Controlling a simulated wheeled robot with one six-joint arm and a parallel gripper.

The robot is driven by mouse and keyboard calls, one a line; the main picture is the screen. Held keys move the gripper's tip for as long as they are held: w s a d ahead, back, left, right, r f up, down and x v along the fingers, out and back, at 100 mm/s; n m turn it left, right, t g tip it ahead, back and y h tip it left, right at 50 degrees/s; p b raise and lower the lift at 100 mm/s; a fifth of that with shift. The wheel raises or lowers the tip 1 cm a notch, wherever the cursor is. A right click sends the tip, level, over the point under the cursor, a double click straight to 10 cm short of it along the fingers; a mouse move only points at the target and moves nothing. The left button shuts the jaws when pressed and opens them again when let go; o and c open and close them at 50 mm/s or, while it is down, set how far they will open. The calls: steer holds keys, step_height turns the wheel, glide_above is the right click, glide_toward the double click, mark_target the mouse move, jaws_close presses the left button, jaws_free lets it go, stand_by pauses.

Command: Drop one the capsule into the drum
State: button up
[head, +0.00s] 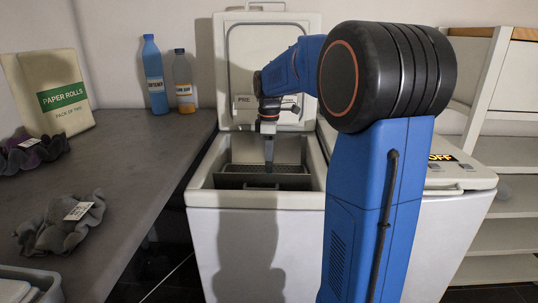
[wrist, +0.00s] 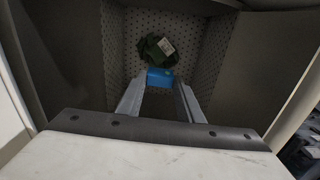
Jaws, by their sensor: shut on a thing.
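My gripper (head: 268,160) points straight down into the open top of the left washer (head: 262,260). In the wrist view my gripper (wrist: 158,88) is shut on the blue capsule (wrist: 160,78), which sits between its fingertips. Below the capsule is the perforated drum (wrist: 198,65), with a dark green cloth (wrist: 152,48) bearing a pale label at its bottom. The drum's perforated wall also shows in the head view (head: 290,180). The capsule cannot be made out clearly in the head view.
The washer's raised lid (head: 240,60) stands behind my arm. A second, closed toploader (head: 465,178) is at right.

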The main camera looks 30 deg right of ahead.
steer(key=shift+f, duration=0.1)
steer(key=o, duration=1.1)
step_height(320, 180, up, 17)
steer(key=shift+r, duration=0.2)
